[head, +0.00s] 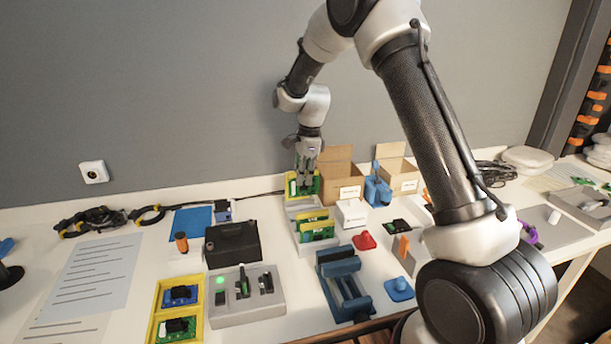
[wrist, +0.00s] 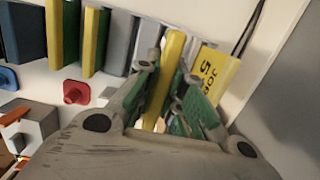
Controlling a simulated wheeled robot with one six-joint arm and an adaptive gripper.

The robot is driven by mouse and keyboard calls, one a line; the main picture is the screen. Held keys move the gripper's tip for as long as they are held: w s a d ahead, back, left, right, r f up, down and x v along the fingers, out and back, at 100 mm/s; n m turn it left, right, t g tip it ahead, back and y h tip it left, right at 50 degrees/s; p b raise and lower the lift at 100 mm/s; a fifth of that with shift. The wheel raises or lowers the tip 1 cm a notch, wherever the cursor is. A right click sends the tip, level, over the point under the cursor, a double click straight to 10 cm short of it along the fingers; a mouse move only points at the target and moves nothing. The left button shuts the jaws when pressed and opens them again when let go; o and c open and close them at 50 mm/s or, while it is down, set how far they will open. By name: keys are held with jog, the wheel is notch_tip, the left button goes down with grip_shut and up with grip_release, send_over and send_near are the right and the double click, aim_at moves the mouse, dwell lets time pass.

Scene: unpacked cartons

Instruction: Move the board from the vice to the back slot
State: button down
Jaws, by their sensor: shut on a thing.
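My gripper (head: 304,178) is shut on a green board with a yellow edge (head: 317,186) at the back end of the grey slotted rack (head: 303,250). In the wrist view the board's yellow edge (wrist: 173,50) stands between the fingers (wrist: 168,88). The fingers hide its lower part, so I cannot tell whether it is seated in the back slot. Two similar boards (head: 318,231) stand in the rack nearer the front, with grey dividers (wrist: 120,42) between them and my gripper. The blue vice (head: 343,285) stands in front of the rack, its jaws empty.
A yellow label (wrist: 216,73) is just beyond the held board. Open cardboard boxes (head: 340,175), a small white box (head: 351,213) and a red piece (head: 364,241) are right of the rack. A black case (head: 232,243) is left. The wall is close behind.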

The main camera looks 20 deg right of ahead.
aim_at(304, 188)
jog(key=shift+f, duration=1.75)
jog(key=shift+f, duration=0.4)
jog(key=shift+f, duration=1.9)
jog(key=c, duration=1.4)
grip_release()
jog(key=shift+c, duration=0.2)
jog(key=r, duration=0.4)
jog(key=d+r, duration=0.1)
jog(key=r, duration=0.7)
jog(key=shift+d, duration=0.25)
